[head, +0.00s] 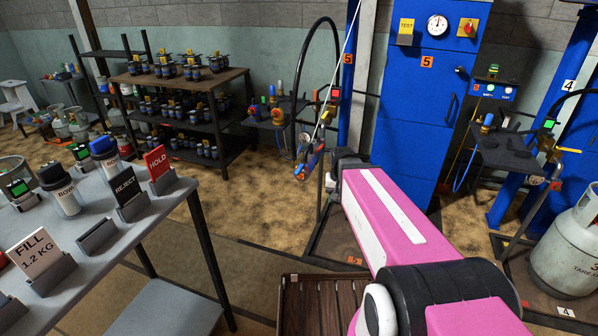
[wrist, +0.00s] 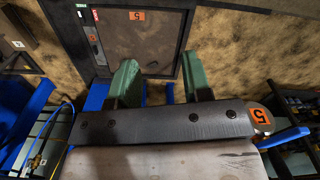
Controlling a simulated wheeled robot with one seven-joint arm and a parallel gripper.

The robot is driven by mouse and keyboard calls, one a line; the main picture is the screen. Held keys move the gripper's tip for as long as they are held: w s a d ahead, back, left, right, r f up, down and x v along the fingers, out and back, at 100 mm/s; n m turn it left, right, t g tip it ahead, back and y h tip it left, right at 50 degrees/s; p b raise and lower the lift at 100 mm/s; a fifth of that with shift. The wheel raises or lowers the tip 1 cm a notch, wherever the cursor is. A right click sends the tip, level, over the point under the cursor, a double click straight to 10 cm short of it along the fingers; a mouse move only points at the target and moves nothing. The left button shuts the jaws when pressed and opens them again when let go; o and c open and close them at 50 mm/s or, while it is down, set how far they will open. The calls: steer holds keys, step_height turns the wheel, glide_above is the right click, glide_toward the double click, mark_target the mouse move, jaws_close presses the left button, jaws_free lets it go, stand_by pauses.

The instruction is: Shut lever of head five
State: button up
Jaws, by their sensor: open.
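Filling head five (head: 302,158) hangs at the end of a black hose in the head view, left of the far end of my pink arm. It carries an orange tag marked 5 and a blue part. In the wrist view the orange 5 tag (wrist: 260,116) is at the right, just beside my gripper's body. A blue lever (wrist: 285,137) sticks out to the right below it. My gripper (wrist: 160,80) is open, its two green fingers apart with nothing held between them. The fingers point away from the tag. The rest of the head is hidden in the wrist view.
The scale platform (wrist: 150,45) marked 5 lies below the fingers. A blue cabinet (head: 415,110) marked 5 stands behind my arm. A table (head: 170,205) with signs is at left, a wooden crate (head: 290,300) in front. A grey cylinder (head: 570,250) stands at right.

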mark_target(298, 170)
steer(key=w+a+r+m, duration=0.3)
steer(key=w+a+r, duration=1)
steer(key=a+r, duration=0.25)
steer(key=f, duration=0.7)
steer(key=d+f, duration=0.1)
steer(key=f, duration=0.2)
steer(key=shift+s+f, duration=0.2)
jaws_close()
